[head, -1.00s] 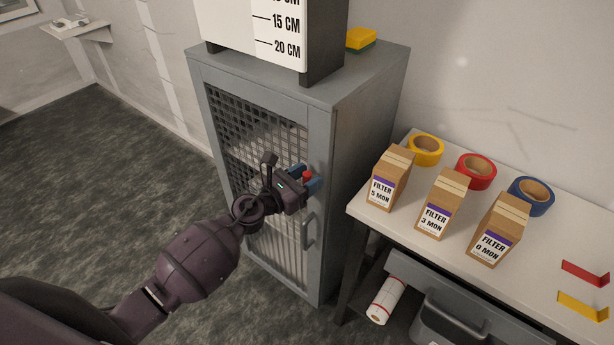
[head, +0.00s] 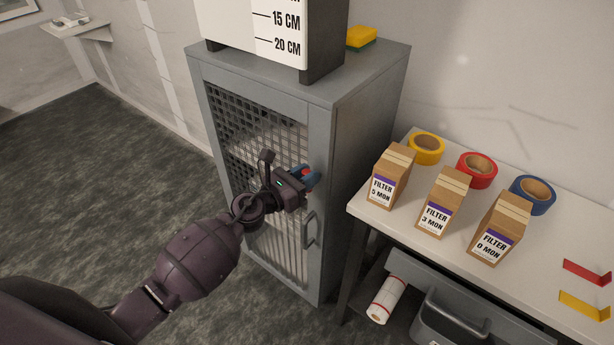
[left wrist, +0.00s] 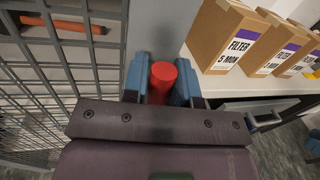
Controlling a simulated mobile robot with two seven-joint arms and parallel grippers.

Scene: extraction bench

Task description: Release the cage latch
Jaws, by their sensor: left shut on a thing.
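The cage is a grey cabinet (head: 319,130) with a mesh door (head: 262,130). Its latch, a red knob (head: 305,172), is at the door's right edge, above a vertical grey handle (head: 309,230). My left gripper (head: 307,177) is at the latch, its blue fingers shut on the red knob. In the left wrist view the red latch (left wrist: 163,80) stands between the two blue fingers, one on each side. The door looks closed. The latch's base is hidden behind the gripper. My right gripper is not in view.
A white bench (head: 410,222) to the right carries several boxes and tape rolls. A measuring board (head: 275,30) and a yellow-green sponge (head: 361,38) are on the cabinet. An orange-handled item (left wrist: 65,25) lies behind the mesh. The floor at left is clear.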

